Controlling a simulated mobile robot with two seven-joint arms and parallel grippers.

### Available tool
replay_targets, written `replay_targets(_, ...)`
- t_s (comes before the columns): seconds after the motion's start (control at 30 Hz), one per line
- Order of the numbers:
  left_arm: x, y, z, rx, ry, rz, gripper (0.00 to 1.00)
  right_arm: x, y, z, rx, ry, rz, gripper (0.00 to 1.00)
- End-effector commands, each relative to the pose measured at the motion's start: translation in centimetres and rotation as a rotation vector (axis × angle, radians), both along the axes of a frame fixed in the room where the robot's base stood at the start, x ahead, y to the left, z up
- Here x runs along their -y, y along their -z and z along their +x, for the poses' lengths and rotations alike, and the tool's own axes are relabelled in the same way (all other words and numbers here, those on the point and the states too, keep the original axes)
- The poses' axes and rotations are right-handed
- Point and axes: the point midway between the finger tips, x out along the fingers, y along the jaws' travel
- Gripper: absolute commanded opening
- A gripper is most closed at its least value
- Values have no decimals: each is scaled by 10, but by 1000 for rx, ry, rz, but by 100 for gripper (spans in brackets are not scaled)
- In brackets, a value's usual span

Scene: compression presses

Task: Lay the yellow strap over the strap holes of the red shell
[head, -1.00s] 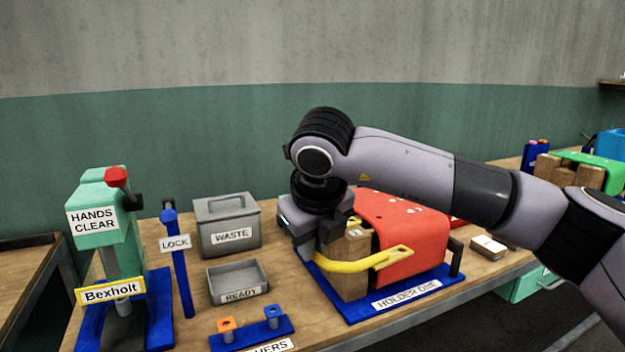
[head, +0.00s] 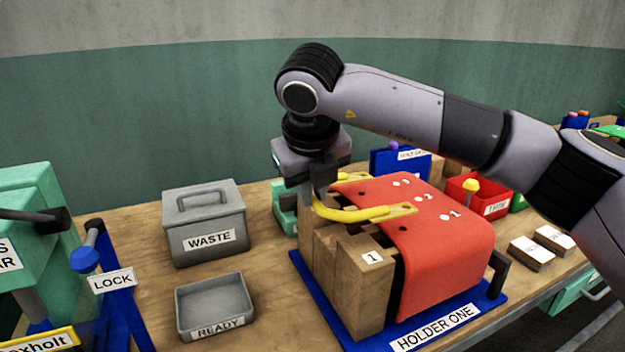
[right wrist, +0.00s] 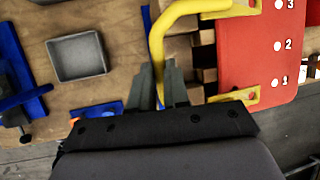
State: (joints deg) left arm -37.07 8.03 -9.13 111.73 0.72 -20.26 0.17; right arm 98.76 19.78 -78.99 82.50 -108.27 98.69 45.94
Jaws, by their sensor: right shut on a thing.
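The red shell (head: 450,245) is draped over a wooden block (head: 345,275) on the blue base marked HOLDER ONE (head: 405,338). White marks 1, 2 and 3 and dark holes show on its top. The yellow strap (head: 365,213) is a bent bar with flat holed ends. My right gripper (head: 322,195) is shut on the strap's bend at the left of the shell. In the right wrist view the gripper (right wrist: 160,95) holds the strap (right wrist: 160,40), whose ends reach to the red shell (right wrist: 270,50). I cannot tell whether the ends touch it. My left gripper is not in view.
A grey WASTE box (head: 205,225) and a grey READY tray (head: 214,305) stand left of the holder. A mint press (head: 30,235) and a blue LOCK post (head: 95,255) are at far left. A red bin (head: 478,198) and labelled white blocks (head: 531,252) lie right.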

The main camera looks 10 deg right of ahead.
Motion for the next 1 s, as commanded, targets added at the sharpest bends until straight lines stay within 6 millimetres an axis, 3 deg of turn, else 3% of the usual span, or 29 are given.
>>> replay_targets(0.47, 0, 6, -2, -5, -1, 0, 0, -3, 0, 0, 17, -3, -48, 0)
replay_targets(1.0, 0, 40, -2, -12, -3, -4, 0, -2, 35, 0, 19, -1, -53, 0)
